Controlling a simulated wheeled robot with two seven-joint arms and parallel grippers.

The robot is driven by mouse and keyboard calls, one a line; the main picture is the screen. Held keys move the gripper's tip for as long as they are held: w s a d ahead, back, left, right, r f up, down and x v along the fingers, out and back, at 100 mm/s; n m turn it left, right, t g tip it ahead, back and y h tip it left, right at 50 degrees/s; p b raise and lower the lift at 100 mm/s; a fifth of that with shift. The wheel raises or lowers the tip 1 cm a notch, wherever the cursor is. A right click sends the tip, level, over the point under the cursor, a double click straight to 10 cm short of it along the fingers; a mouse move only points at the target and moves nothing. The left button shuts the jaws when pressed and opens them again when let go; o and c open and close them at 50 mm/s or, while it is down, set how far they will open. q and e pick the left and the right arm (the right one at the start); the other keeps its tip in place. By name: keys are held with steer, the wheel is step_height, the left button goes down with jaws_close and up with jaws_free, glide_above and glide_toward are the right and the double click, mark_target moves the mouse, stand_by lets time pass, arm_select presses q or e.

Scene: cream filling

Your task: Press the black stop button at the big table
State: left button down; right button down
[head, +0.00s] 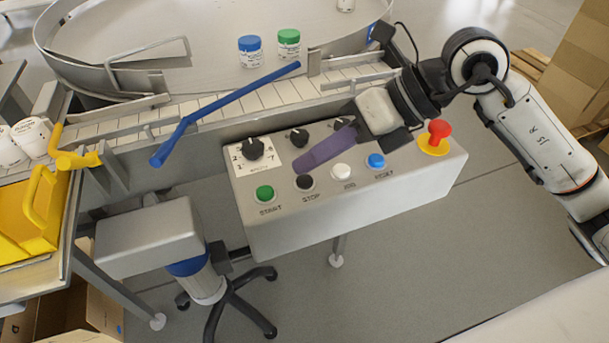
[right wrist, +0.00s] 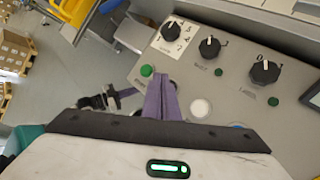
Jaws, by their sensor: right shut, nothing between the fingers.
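The black stop button (head: 305,182) sits on the front row of the grey control box (head: 340,215), above the label STOP, between the green start button (head: 264,193) and the white button (head: 341,172). My right gripper (head: 299,165) reaches in from the right, its purple fingers shut and empty. In the head view the fingertips appear just above and behind the stop button; I cannot tell whether they touch it. In the right wrist view the closed fingers (right wrist: 159,82) hide the stop button, with the green button (right wrist: 147,71) beside their tips. My left gripper is not in view.
A blue reset button (head: 376,161) and a red mushroom knob (head: 438,132) on a yellow base are farther right on the box. Black rotary knobs (head: 253,149) stand along the back row. A conveyor with a blue guide bar (head: 225,108) runs behind.

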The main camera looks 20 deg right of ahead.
mark_target(313, 184)
steer(key=shift+f, duration=0.1)
stand_by(0.7)
steer(key=shift+f+b, duration=0.35)
steer(key=shift+b, duration=0.1)
steer(key=shift+f+b, duration=0.5)
steer(key=shift+f, duration=0.05)
stand_by(0.6)
steer(key=shift+r, duration=0.1)
steer(key=shift+r+p, duration=0.7)
steer(key=shift+r, duration=0.2)
step_height(313, 184, up, 5)
steer(key=p, duration=0.3)
steer(key=shift+p, duration=0.4)
stand_by(0.5)
